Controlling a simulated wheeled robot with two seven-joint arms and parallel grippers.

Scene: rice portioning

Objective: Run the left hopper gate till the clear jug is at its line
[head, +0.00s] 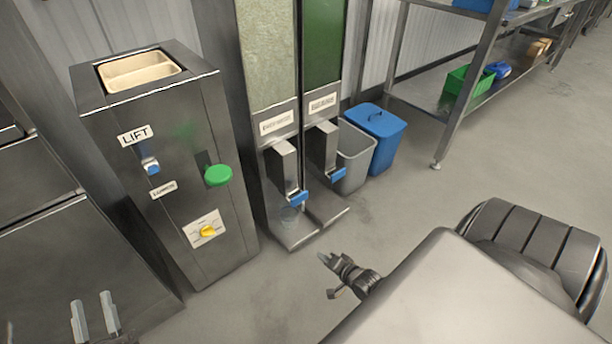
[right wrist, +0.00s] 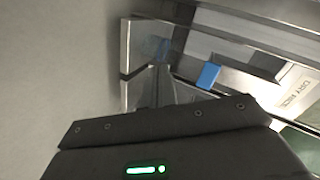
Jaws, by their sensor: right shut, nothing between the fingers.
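The left hopper (head: 266,55) has a pale, speckled front and a label; its steel spout (head: 285,165) ends in a blue gate lever (head: 298,198). The lever also shows in the right wrist view (right wrist: 208,75). A faint clear jug (head: 289,215) appears to stand under that spout on the steel base; its line and fill level cannot be made out. My right gripper (head: 328,274) is shut and empty, low in front of the hopper bases and apart from the lever. My left gripper (head: 94,316) is open and empty at the bottom left.
The green-fronted right hopper (head: 322,45) has its own blue lever (head: 337,174). A steel lift cabinet (head: 165,170) with a green knob (head: 217,175) and yellow dial (head: 208,231) stands left. A grey bin (head: 352,155) and blue-lidded bin (head: 382,125) stand right. Floor in front is clear.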

